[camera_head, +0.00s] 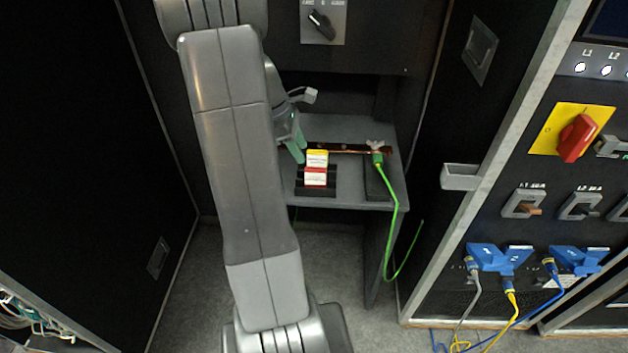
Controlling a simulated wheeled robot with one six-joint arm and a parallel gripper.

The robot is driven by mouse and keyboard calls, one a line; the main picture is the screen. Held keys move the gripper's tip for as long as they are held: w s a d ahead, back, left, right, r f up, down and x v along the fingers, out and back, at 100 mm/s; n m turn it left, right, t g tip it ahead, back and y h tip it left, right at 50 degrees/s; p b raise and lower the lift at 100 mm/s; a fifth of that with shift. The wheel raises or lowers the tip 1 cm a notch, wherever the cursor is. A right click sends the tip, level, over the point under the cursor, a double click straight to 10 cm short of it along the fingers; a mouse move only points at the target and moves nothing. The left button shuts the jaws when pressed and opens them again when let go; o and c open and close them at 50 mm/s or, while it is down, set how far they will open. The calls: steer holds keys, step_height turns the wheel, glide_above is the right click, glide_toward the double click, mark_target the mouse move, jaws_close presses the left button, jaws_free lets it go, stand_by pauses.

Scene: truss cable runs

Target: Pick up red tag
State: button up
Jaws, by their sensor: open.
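The red tag (315,182), with a white label face, stands in a black holder (316,192) on a grey shelf. A yellow tag (317,155) with a white face is directly behind it. My gripper (298,150), with green fingers, is open just left of the yellow tag and behind and left of the red tag. I see nothing between the fingers, though my arm hides part of the gripper and the shelf's left side. I cannot tell if a finger touches the yellow tag.
A copper-coloured bar (345,149) runs along the back of the grey shelf (362,201). A green cable (395,205) with a green plug (377,158) hangs over the shelf's right edge. Black cabinet walls close in both sides. A handle (460,177) juts out at right.

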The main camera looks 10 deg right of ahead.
mark_target(316, 169)
steer(key=x, duration=0.6)
steer(key=shift+d+f, duration=0.1)
steer(key=x, duration=0.4)
steer(key=shift+w+d+p, duration=0.3)
steer(key=shift+d+p, duration=0.05)
steer(key=shift+d+f, duration=0.2)
steer(key=shift+f, duration=0.3)
jaws_close()
